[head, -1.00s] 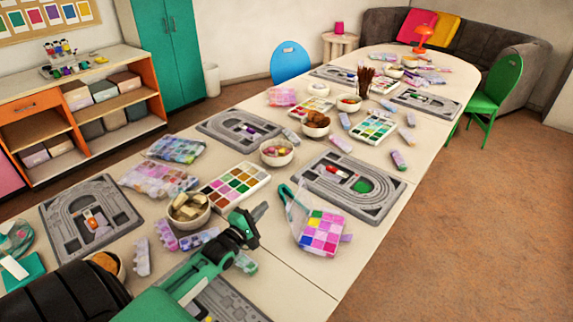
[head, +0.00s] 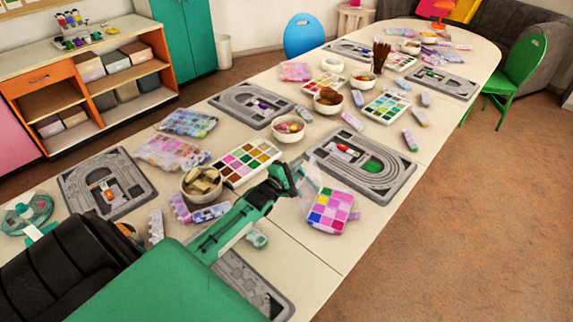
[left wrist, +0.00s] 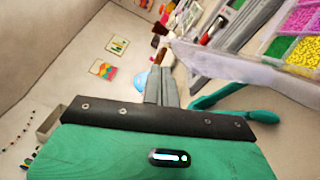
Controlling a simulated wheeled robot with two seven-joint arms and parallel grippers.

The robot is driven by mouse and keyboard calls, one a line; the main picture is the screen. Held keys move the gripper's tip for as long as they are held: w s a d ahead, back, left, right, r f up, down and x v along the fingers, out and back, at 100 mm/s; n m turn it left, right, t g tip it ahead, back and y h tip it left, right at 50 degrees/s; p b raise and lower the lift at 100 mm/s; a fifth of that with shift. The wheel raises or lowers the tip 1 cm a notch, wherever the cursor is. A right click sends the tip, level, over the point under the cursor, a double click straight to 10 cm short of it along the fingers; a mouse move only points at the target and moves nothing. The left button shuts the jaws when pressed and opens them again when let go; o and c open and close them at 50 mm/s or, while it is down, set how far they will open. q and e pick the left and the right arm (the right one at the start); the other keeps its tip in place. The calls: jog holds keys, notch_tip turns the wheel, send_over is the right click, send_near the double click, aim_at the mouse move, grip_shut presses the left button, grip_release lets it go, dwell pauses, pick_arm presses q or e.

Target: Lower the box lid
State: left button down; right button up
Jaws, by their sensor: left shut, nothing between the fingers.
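The bead box (head: 331,211) stands on the table with its clear lid (head: 308,181) raised on its left side. Its compartments hold pink, purple, yellow and other beads. In the left wrist view the box (left wrist: 296,42) is at the upper right, with its translucent lid (left wrist: 228,66) slanting toward the fingers. My left gripper (head: 298,172) is just left of the raised lid. In the left wrist view my left gripper (left wrist: 160,84) has its fingers together and empty. I cannot tell whether they touch the lid. My right gripper is not in view.
A bowl (head: 202,184) stands farther left.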

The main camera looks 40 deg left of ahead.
pick_arm(q)
jog(key=shift+w+d+r, duration=0.1)
jog(key=shift+d+r, duration=0.15)
jog(key=shift+d, duration=0.25)
jog(key=shift+w+d+r, duration=0.1)
jog(key=shift+d+r, duration=0.1)
jog(key=shift+d, duration=0.3)
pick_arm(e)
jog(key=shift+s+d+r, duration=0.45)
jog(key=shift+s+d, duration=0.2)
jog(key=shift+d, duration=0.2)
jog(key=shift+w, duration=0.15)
pick_arm(q)
jog(key=shift+d+r+p, duration=0.1)
jog(key=shift+p, duration=0.25)
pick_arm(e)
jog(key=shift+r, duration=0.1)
